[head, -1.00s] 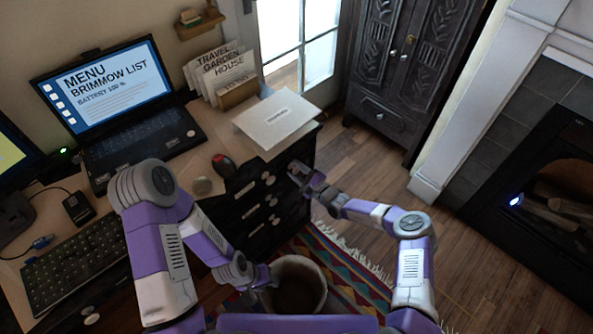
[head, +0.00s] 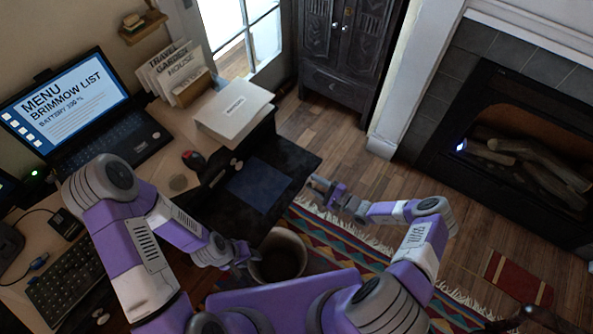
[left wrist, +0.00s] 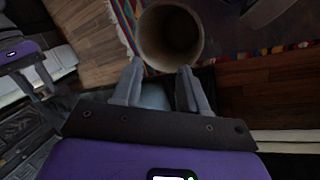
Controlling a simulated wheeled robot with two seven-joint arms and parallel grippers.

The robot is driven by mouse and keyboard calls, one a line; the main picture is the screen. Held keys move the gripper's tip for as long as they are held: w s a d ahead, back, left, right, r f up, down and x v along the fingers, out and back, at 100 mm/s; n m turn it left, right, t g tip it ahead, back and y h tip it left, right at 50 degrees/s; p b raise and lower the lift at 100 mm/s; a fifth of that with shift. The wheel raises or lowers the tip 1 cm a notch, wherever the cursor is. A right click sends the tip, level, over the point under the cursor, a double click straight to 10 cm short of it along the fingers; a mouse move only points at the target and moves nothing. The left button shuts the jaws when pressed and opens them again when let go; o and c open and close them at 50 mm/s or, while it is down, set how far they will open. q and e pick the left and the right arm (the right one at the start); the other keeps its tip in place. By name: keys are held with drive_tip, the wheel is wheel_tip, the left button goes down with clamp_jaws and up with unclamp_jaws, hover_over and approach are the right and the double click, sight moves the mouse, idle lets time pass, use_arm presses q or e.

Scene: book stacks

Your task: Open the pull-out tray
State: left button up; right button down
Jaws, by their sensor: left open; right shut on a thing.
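The dark pull-out tray (head: 300,160) stands well out from the desk, above the dark drawers, at the middle of the head view. A flat blue item (head: 258,185) lies in it. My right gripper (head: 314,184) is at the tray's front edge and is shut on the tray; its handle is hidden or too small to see. My left gripper (head: 240,258) is low beside the waste bin (head: 279,256), apart from the tray. In the left wrist view its fingers (left wrist: 163,88) are open and empty, with the bin (left wrist: 170,35) beyond them.
The desk holds a laptop (head: 80,115), a keyboard (head: 65,275), a red-and-black mouse (head: 193,160), a white paper stack (head: 234,110) and a folder holder (head: 192,88). A fireplace (head: 520,150) stands at the right. Wooden floor (head: 330,140) and a patterned rug (head: 335,240) are open in front.

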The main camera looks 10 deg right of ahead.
drive_tip(key=v, duration=0.6)
drive_tip(key=shift+s, duration=0.2)
drive_tip(key=shift+a+r, duration=0.1)
drive_tip(key=shift+r, duration=0.05)
drive_tip(key=c, duration=0.7)
unclamp_jaws()
drive_tip(key=p+v, duration=0.1)
drive_tip(key=v, duration=0.6)
drive_tip(key=shift+s+d, duration=0.15)
drive_tip(key=shift+d, duration=0.15)
